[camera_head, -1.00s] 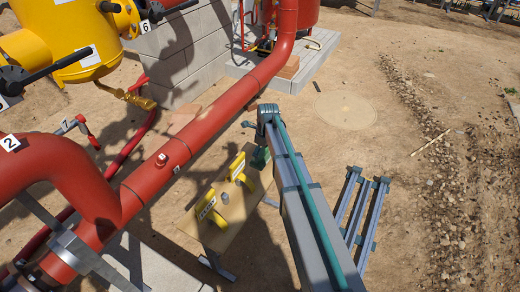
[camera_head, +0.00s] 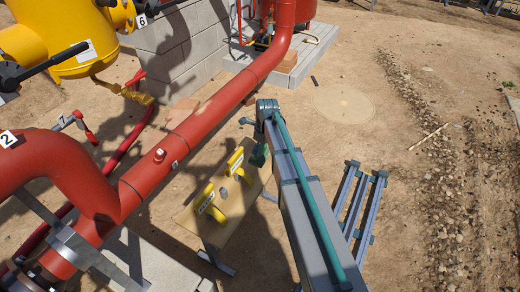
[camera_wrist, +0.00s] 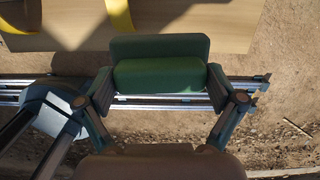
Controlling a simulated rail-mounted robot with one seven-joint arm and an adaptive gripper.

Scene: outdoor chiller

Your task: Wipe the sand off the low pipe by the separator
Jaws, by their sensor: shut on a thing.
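My gripper (camera_wrist: 160,84) is shut on a green block-like pad (camera_wrist: 160,47), with one finger at each side of it. In the head view a dark green part shows at the arm's far end beside the board; the fingers there are too small to tell apart. A thick red pipe (camera_head: 205,124) runs diagonally left of the arm, and a thinner, lower red pipe (camera_head: 123,162) runs behind it near the ground. A yellow vessel (camera_head: 73,42) stands upper left. I cannot tell which vessel is the separator, and no sand is clear on the pipes.
A tan board on legs (camera_head: 233,219) carries two yellow handled tools (camera_head: 209,202) and stands between pipe and arm. Grey rails (camera_head: 360,205) lie right of the arm. A block wall (camera_head: 185,50) stands behind the pipe. Sandy ground to the right is mostly free.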

